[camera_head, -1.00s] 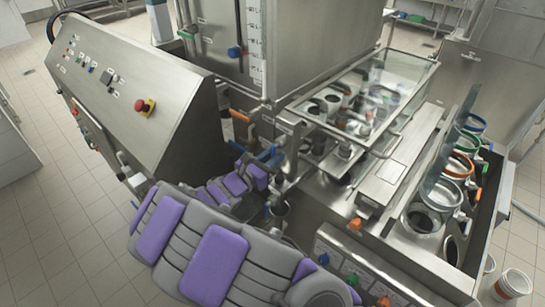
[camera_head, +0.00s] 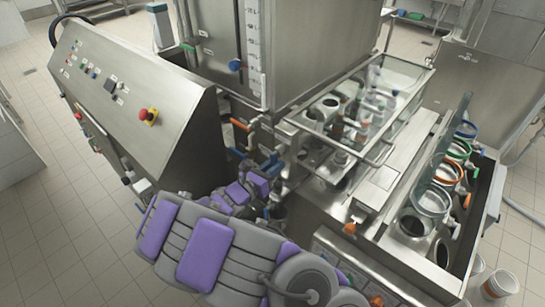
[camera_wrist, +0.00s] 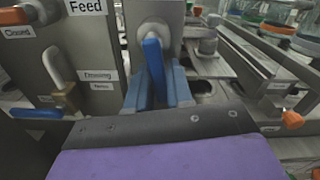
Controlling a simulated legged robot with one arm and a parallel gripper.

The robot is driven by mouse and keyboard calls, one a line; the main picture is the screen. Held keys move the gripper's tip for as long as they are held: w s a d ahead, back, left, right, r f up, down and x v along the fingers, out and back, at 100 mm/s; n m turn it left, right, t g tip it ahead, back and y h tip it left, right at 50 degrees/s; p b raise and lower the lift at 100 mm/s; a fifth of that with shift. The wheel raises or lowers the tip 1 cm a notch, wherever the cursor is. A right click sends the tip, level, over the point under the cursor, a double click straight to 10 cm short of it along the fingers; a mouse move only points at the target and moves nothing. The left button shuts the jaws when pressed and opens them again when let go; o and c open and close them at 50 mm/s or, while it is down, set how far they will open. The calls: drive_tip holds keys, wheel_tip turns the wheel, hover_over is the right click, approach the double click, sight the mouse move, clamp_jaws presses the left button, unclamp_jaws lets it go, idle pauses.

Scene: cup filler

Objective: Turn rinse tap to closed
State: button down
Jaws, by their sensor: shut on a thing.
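In the wrist view, my gripper (camera_wrist: 157,88) has its two blue fingers on either side of a blue tap handle (camera_wrist: 154,62), shut on it. The handle points down from a grey metal mount, and its lower end is hidden between the fingers. I cannot read a label that names it the rinse tap. Another tap, with a brass body (camera_wrist: 66,97) and a blue handle (camera_wrist: 36,113) lying sideways, is to the left. In the head view, blue handles (camera_head: 270,162) show beyond my purple and grey arm; the fingers are not clear there.
A "Feed" label (camera_wrist: 85,6) and a "Closed" label (camera_wrist: 18,32) are on the panel at left. An orange handle (camera_wrist: 292,119) is at right. In the head view, a sloped control panel (camera_head: 125,88) stands left and a glass-covered cup machine (camera_head: 365,95) right.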

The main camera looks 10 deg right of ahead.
drive_tip(key=n+p, duration=0.1)
drive_tip(key=p, duration=0.1)
drive_tip(key=n+p, duration=0.2)
drive_tip(key=p, duration=0.1)
drive_tip(key=s+r+n+p, duration=0.1)
drive_tip(key=p, duration=0.2)
drive_tip(key=shift+d+r+n, duration=0.1)
drive_tip(key=shift+d+n, duration=0.2)
drive_tip(key=shift+n, duration=0.1)
drive_tip(key=n+p, duration=0.4)
drive_tip(key=p, duration=0.1)
drive_tip(key=shift+s+d+r, duration=0.25)
drive_tip(key=shift+s+r, duration=0.1)
drive_tip(key=shift+r, duration=0.05)
drive_tip(key=n+p, duration=0.1)
drive_tip(key=n, duration=0.1)
drive_tip(key=r+n+p, duration=0.1)
drive_tip(key=n, duration=0.1)
drive_tip(key=shift+s+d, duration=0.15)
drive_tip(key=shift+r+n+p, duration=0.25)
drive_tip(key=shift+n+p, duration=0.65)
drive_tip(key=shift+n, duration=0.6)
drive_tip(key=c, duration=1.2)
unclamp_jaws()
drive_tip(key=shift+o, duration=0.5)
